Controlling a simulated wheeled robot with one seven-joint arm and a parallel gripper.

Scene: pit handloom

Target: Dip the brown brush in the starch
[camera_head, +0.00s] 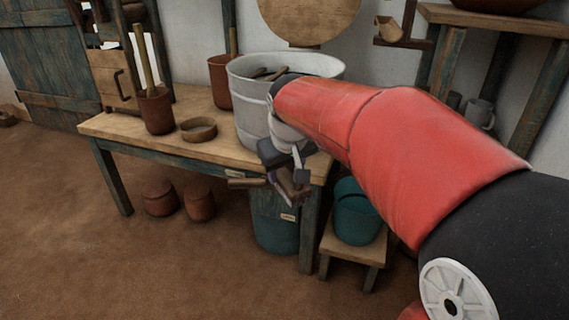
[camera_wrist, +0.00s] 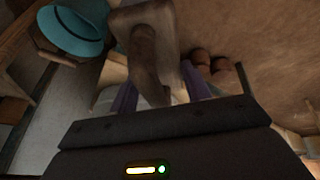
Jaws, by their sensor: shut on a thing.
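My gripper (camera_head: 284,172) hangs in front of the table's right front corner. It is shut on the brown brush (camera_head: 292,188), which also shows between the fingers in the wrist view (camera_wrist: 146,62). The brush has a curved brown handle and a wider, paler block. Its bristles cannot be made out. A teal bucket (camera_head: 275,238) stands on the floor below the gripper, partly behind the table leg. A second teal bucket (camera_head: 357,215) stands on a low stool to the right. I cannot tell which container holds the starch; no starch surface is clear.
The wooden table (camera_head: 160,130) carries a big pale pot (camera_head: 250,105), a brown pot with a stick (camera_head: 155,112) and a brown ring-shaped dish (camera_head: 198,130). Two brown pots (camera_head: 159,198) sit under it. The stool (camera_head: 345,250) is close on the right. The floor at left is open.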

